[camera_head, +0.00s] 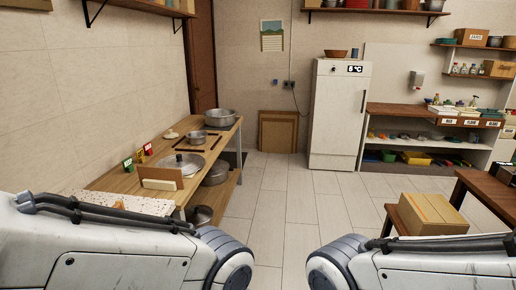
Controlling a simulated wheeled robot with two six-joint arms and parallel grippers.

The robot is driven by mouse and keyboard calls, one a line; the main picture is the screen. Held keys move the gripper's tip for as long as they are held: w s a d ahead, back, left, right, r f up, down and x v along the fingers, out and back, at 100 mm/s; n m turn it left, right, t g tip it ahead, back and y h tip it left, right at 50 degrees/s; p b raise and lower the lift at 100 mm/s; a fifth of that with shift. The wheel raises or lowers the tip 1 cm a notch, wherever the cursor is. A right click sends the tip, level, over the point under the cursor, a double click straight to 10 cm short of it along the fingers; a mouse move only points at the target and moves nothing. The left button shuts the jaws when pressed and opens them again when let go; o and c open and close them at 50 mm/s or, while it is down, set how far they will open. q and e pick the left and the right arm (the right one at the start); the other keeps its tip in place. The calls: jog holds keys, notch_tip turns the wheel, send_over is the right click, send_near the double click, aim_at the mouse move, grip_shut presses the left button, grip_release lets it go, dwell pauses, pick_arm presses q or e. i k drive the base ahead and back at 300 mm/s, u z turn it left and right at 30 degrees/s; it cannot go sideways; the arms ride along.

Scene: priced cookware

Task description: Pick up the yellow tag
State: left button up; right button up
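A small yellow tag (141,156) stands on the wooden table (101,183) along the left wall. It sits between a green tag (128,164) in front and a red tag (148,149) behind; all three are small and their prices cannot be read. Only links of my two arms show at the bottom left and bottom right. Neither gripper is in view, so I cannot see what they hold.
The table also carries a large lidded pan (182,164), a pot (196,137), a wide pot (220,116) and a brown panel (160,178). A white fridge (338,115) stands at the back. A cardboard box (430,213) is at right. The middle floor is clear.

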aim_at(140, 154)
jog(key=z, duration=0.35)
jog(key=i, duration=1.9)
jog(key=z, duration=0.2)
jog(key=i, duration=1.95)
jog(key=u, duration=0.75)
jog(key=i, duration=1.2)
jog(key=u, duration=1.65)
jog(key=i, duration=0.9)
jog(key=u, duration=0.6)
